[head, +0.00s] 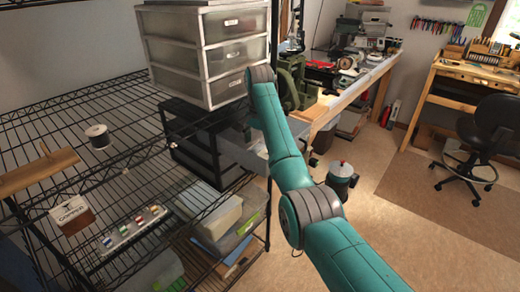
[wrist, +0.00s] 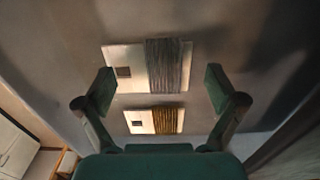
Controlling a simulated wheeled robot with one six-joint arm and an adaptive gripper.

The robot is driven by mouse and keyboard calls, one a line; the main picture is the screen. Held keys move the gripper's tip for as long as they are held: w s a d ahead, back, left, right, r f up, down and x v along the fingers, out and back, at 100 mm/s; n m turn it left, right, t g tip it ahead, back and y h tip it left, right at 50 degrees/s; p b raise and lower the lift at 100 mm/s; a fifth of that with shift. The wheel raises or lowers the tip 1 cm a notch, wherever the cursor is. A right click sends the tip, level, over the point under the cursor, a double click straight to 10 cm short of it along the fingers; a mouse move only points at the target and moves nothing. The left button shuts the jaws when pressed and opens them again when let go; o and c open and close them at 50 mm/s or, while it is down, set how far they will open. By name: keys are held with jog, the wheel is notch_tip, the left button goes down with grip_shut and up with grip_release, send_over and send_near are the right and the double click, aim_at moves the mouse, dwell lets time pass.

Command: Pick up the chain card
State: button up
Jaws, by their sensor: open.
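Two pale cards wound with strands lie on a flat grey surface in the wrist view. The larger upper card (wrist: 125,62) has a band of grey strands, which look like chain, and a small dark square at its left. The smaller lower card (wrist: 141,122) has a brown-gold band and a similar square. I cannot tell for sure which is the chain card. My gripper (wrist: 158,90) is open, its fingers spread left and right of the cards and touching neither visibly. In the head view my gripper is hidden behind my arm, and neither card can be made out.
A pulled-out drawer (head: 243,150) extends from the black drawer unit (head: 190,140) near my arm. A wire shelf (head: 50,135) at left holds a spool (head: 98,136) and a card labelled copper (head: 72,213). A workbench (head: 350,95) stands behind; open floor lies right.

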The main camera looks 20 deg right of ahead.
jog(key=c, duration=1.4)
jog(key=shift+c, duration=0.2)
jog(key=shift+f, duration=0.1)
